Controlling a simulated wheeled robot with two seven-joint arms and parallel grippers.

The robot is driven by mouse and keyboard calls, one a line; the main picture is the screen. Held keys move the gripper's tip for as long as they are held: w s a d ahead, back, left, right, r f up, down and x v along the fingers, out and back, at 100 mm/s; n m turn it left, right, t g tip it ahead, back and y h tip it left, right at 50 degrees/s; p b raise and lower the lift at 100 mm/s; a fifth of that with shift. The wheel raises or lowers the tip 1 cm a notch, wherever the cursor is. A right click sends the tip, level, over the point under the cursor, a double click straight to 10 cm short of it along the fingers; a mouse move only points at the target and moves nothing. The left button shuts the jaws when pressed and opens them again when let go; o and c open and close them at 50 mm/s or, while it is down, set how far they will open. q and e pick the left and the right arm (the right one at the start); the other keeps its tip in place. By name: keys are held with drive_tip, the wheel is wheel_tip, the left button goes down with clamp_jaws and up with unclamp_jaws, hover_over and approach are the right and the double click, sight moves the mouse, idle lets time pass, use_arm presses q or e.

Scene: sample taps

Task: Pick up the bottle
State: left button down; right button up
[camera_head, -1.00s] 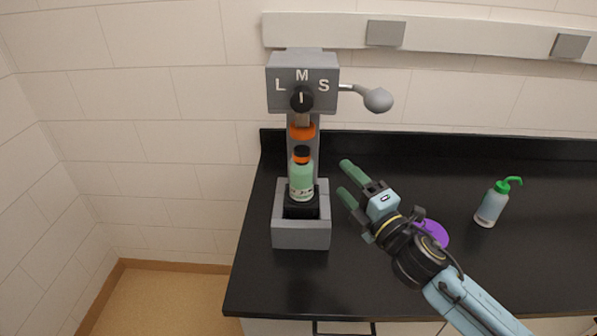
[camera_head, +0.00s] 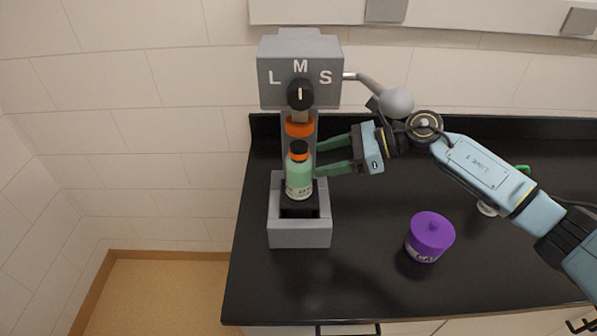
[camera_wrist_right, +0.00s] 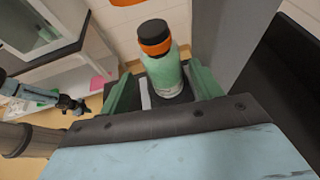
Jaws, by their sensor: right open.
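The bottle (camera_head: 299,176) is pale green with an orange collar and a black cap. It stands upright on the black stand of the grey tap machine (camera_head: 300,233), below the orange-ringed outlet. My right gripper (camera_head: 318,158) reaches in from the right, its green fingers pointing left at the bottle's upper part. In the right wrist view the bottle (camera_wrist_right: 163,68) stands between the two spread fingers, with gaps beside it. The right gripper is open. My left gripper is not in the head view.
A wash bottle (camera_head: 487,207) is mostly hidden behind my right arm. The machine's grey lever (camera_head: 395,102) sticks out above my right wrist.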

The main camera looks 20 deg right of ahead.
sight(292, 165)
drive_tip(key=x, duration=0.3)
drive_tip(key=shift+w+a+p, duration=0.1)
drive_tip(key=shift+a+p, duration=0.05)
drive_tip(key=shift+p, duration=0.15)
drive_tip(key=p+x, duration=0.1)
drive_tip(key=x, duration=0.4)
drive_tip(key=shift+p, duration=0.4)
drive_tip(key=shift+a+f, duration=0.15)
drive_tip(key=shift+f, duration=0.1)
drive_tip(key=shift+c, duration=0.4)
drive_tip(key=c, duration=0.7)
drive_tip(key=shift+c, duration=1)
drive_tip(key=shift+r, duration=0.1)
drive_tip(key=shift+r, duration=0.1)
